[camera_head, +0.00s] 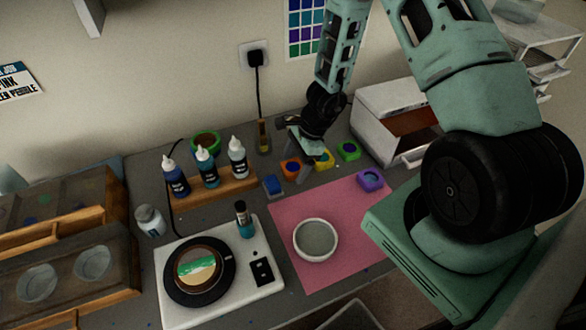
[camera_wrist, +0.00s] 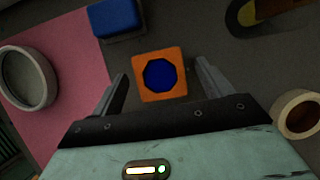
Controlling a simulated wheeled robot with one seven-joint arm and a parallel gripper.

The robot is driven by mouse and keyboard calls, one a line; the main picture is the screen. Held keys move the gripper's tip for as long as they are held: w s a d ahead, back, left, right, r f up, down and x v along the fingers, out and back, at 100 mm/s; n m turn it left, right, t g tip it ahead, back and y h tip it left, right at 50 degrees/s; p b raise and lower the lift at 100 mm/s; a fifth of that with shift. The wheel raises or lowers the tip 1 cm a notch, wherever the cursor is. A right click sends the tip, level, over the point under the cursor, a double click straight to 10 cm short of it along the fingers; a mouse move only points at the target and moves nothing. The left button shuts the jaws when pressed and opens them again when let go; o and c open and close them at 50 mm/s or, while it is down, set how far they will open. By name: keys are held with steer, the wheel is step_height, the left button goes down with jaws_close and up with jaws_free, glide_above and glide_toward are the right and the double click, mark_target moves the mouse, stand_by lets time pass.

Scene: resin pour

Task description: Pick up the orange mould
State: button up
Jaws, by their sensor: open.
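The orange mould (camera_head: 291,168) is a small square block on the grey bench, just behind the pink mat. In the wrist view the orange mould (camera_wrist: 142,82) shows a dark blue eight-sided middle. It lies between and slightly beyond my two fingers. My gripper (camera_wrist: 162,68) is open and empty, with a gap visible on each side of the mould. In the head view my gripper (camera_head: 314,167) is pointed down just right of the mould; its exact height above the bench is hard to tell.
A blue mould (camera_head: 273,186) stands close left of the orange one; yellow (camera_head: 324,160) and green (camera_head: 348,150) moulds stand to the right. A purple mould (camera_head: 370,180) and a round bowl (camera_head: 316,241) are on the pink mat (camera_head: 290,268). A bottle rack (camera_head: 215,191) is further left.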

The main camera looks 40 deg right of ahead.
steer(key=c, duration=1.1)
steer(key=shift+o, duration=0.2)
step_height(320, 180, up, 10)
steer(key=shift+o, duration=0.2)
